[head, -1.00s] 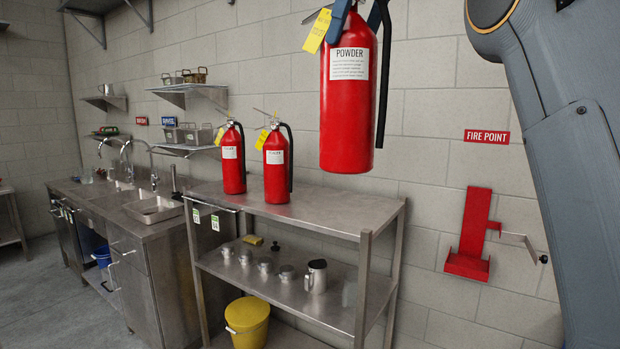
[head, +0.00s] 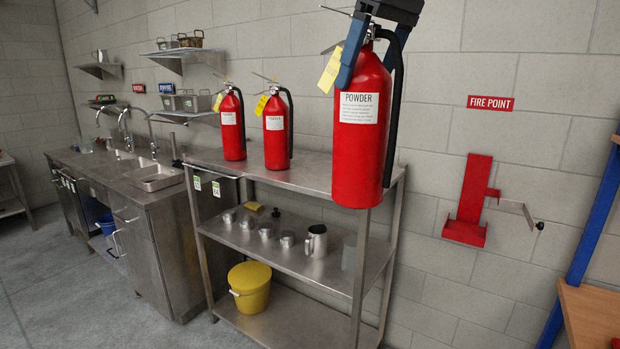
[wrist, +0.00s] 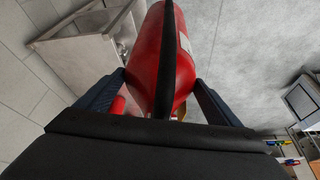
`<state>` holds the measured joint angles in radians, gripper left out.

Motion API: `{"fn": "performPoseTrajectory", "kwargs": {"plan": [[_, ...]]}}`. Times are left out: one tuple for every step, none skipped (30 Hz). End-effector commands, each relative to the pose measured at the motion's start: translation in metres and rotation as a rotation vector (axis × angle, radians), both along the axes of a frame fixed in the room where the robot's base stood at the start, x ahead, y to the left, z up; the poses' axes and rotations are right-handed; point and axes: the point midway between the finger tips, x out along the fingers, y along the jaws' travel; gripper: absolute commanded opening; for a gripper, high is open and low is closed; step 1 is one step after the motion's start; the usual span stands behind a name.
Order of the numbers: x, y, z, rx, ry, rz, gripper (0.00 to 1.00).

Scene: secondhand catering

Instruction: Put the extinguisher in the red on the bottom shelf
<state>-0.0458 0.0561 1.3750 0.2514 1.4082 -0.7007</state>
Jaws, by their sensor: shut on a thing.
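A red extinguisher labelled POWDER (head: 362,140), with a yellow tag, hangs upright in my gripper (head: 362,62), in front of the right end of the steel rack. My gripper is shut on it near its top, below the handle. In the wrist view the red body (wrist: 172,60) is between the two blue fingers of my gripper (wrist: 160,98). A red wall bracket (head: 470,205) with a small ledge and a swung-out metal arm is empty, right of the rack, below the FIRE POINT sign (head: 490,103). The rack's bottom shelf (head: 310,325) holds a yellow bucket (head: 250,287).
Two similar extinguishers, left (head: 232,125) and right (head: 277,130), stand on the rack top (head: 330,178). Metal jugs (head: 315,240) and several cups stand on the middle shelf. A sink counter (head: 150,190) is left. A blue post (head: 585,240) and wooden surface (head: 592,318) are at right.

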Motion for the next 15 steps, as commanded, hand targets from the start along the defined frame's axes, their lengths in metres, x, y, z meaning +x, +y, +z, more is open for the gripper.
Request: {"fn": "performPoseTrajectory", "kwargs": {"plan": [[-0.002,-0.002,-0.009,0.002,-0.006,-0.018,0.25],[-0.003,-0.003,-0.017,0.003,-0.006,-0.029,0.25],[-0.004,-0.005,-0.028,0.002,-0.005,-0.045,0.25],[-0.004,-0.006,-0.036,0.003,-0.006,-0.056,0.25],[-0.005,-0.008,-0.044,0.002,-0.006,-0.068,0.25],[-0.006,-0.01,-0.056,0.003,-0.006,-0.084,0.25],[-0.006,-0.011,-0.065,0.003,-0.006,-0.098,0.25],[-0.007,-0.013,-0.074,0.003,-0.006,-0.111,0.25],[-0.008,-0.015,-0.087,0.002,-0.005,-0.129,0.25],[-0.008,-0.017,-0.097,0.003,-0.006,-0.142,0.25],[-0.009,-0.019,-0.107,0.003,-0.006,-0.158,0.25],[-0.01,-0.021,-0.121,0.002,-0.005,-0.177,0.25],[-0.011,-0.023,-0.131,0.002,-0.005,-0.191,0.25],[-0.012,-0.025,-0.142,0.002,-0.005,-0.207,0.25],[-0.012,-0.027,-0.157,0.002,-0.005,-0.228,0.25]]}}
